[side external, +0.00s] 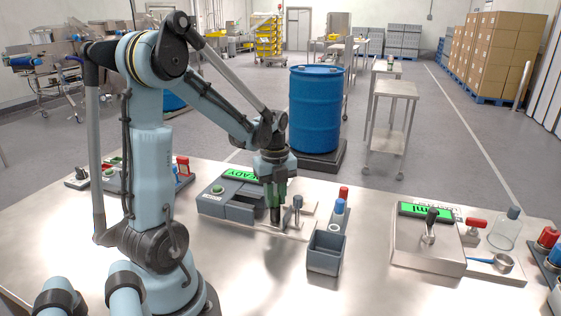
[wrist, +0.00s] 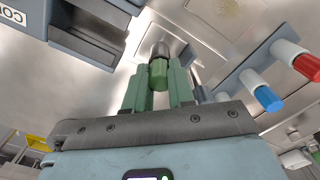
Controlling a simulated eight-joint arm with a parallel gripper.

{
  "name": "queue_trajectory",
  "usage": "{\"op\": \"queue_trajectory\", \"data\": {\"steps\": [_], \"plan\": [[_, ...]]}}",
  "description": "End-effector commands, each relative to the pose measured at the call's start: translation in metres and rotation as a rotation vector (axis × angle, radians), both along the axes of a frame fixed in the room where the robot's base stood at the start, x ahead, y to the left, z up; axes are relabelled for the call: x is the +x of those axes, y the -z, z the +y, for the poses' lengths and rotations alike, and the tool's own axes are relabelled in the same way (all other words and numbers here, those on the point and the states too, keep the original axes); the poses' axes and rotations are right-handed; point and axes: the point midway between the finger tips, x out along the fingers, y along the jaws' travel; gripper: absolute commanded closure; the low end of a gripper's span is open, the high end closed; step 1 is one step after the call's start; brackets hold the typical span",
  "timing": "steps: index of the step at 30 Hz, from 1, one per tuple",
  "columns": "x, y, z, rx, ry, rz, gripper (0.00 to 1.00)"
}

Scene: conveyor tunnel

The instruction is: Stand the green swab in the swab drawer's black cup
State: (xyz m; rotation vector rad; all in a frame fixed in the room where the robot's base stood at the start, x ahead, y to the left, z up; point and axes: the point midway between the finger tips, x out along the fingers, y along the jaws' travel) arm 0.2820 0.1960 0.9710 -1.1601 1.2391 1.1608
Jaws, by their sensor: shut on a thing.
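My gripper (side external: 276,197) points straight down over the light plate (side external: 293,232) in front of the grey swab station (side external: 217,207). Its green fingers are shut on the green swab, whose green end (wrist: 158,75) shows between them in the wrist view. The black cup (side external: 275,215) stands directly below the fingertips. In the wrist view a dark grey, round cup-like part (wrist: 159,49) lies in line with the swab's far end. The fingers hide the swab's lower part, so I cannot tell how deep it sits in the cup.
A small grey lever (side external: 298,204) stands close right of the gripper. Right of it are a grey open bin (side external: 326,252) and upright blue (side external: 339,206) and red (side external: 344,192) swabs. The table's front middle is clear.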

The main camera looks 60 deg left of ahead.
Motion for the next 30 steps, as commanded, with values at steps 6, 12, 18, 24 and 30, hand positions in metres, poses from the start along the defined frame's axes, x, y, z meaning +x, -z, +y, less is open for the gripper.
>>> {"op": "queue_trajectory", "data": {"steps": [6,12,18,24,30], "plan": [[0.0,0.003,0.0,0.0,0.0,0.0,1.0],[0.0,0.003,0.0,0.0,0.0,0.0,0.54],[0.0,0.003,0.0,0.0,0.0,0.0,0.47],[0.0,0.0,0.0,0.0,0.0,0.0,0.47],[0.0,-0.018,0.0,0.0,0.0,0.0,0.47]]}}
